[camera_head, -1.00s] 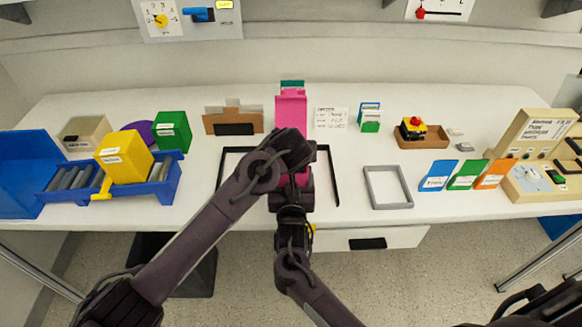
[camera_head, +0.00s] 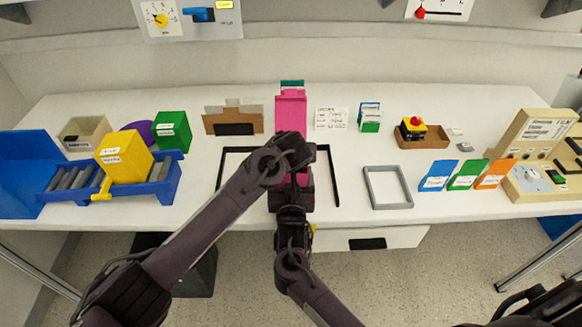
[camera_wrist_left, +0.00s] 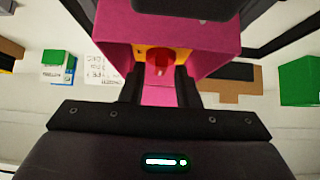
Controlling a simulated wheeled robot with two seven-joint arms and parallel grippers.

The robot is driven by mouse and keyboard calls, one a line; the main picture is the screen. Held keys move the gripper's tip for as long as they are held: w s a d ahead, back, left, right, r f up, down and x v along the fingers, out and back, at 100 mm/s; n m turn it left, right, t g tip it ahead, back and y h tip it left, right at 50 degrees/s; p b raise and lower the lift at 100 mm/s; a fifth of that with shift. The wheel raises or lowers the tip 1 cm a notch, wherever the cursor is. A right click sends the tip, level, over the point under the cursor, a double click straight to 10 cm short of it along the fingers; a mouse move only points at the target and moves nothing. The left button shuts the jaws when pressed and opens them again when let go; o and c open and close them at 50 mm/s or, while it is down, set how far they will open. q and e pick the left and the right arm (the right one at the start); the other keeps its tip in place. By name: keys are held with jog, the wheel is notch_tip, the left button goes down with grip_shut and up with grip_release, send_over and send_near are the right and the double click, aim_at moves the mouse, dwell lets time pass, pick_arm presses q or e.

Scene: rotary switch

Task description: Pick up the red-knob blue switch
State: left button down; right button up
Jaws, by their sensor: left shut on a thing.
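In the left wrist view my left gripper (camera_wrist_left: 158,88) is shut, its black fingers around the lower end of a small red knob-like part (camera_wrist_left: 158,66). The red part sits in front of a yellow-orange face inside a pink housing (camera_wrist_left: 210,45). No blue switch body shows there; what lies behind the fingers is hidden. In the head view my arm covers the left gripper, and only a sliver of pink shows beside it. A tall pink box (camera_head: 291,112) stands behind the arm. My right gripper is not in view.
A black frame (camera_head: 328,170) lies around the work spot. A brown organizer (camera_head: 232,112), a white card (camera_head: 331,118) and a grey frame (camera_head: 388,187) are nearby. A yellow box with a red button (camera_head: 413,128) sits in a brown tray. A blue rack (camera_head: 165,170) is at left.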

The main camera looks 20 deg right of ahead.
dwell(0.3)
pick_arm(q)
notch_tip(320, 180, up, 12)
jog(key=s+a, duration=0.2)
jog(key=s, duration=0.6)
jog(key=s+a, duration=0.3)
jog(key=s, duration=0.6)
jog(key=shift+s+a, duration=0.15)
jog(key=shift+a, duration=0.1)
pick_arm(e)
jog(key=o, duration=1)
